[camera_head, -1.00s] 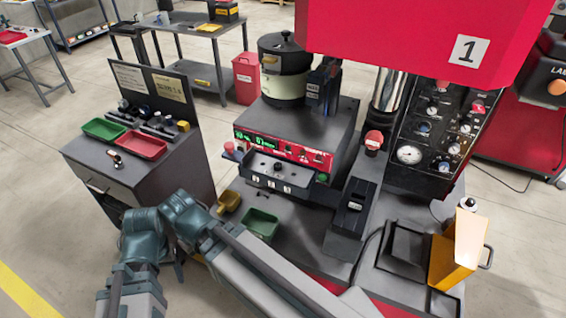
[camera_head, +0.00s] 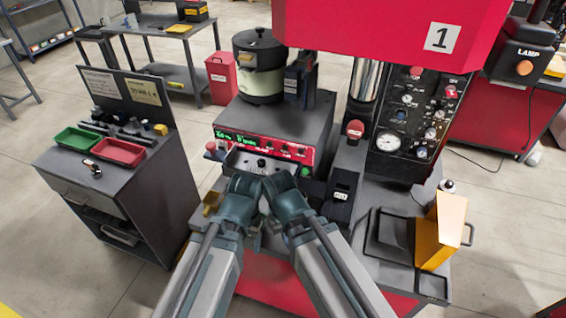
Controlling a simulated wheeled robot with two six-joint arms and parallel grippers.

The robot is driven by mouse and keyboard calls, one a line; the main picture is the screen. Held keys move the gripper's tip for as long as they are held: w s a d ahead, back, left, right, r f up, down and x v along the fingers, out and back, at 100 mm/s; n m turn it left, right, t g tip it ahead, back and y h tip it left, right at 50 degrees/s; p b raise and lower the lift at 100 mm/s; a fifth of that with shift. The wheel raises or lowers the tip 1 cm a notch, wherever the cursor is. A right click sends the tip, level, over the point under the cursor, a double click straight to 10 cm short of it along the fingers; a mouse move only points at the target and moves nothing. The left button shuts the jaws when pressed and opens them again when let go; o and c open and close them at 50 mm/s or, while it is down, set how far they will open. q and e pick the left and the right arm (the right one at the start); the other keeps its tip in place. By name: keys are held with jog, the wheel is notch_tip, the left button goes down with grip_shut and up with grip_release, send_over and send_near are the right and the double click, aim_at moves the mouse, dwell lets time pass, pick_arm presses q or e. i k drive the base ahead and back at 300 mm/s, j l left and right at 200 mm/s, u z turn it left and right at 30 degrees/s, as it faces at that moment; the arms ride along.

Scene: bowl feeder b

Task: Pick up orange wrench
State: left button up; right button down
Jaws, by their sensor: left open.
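No orange wrench can be made out. A small orange-yellow item (camera_head: 175,84) lies on the lower shelf of the back table, too small to identify. My grey and teal arm links (camera_head: 212,268) rise from the bottom and meet in front of the bowl feeder's control box. My left gripper (camera_head: 262,212) is open near that meeting place. Its fingers are hard to make out among the links, and no object shows in it. My right gripper is not in view.
A cabinet at the left bears a green tray (camera_head: 76,139), a red tray (camera_head: 118,152) and dark tools. Open floor lies left of the cabinet.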

aim_at(97, 175)
jog(key=u, duration=1.3)
jog(key=i+j+z, duration=0.4)
jog(key=i+j, duration=1.55)
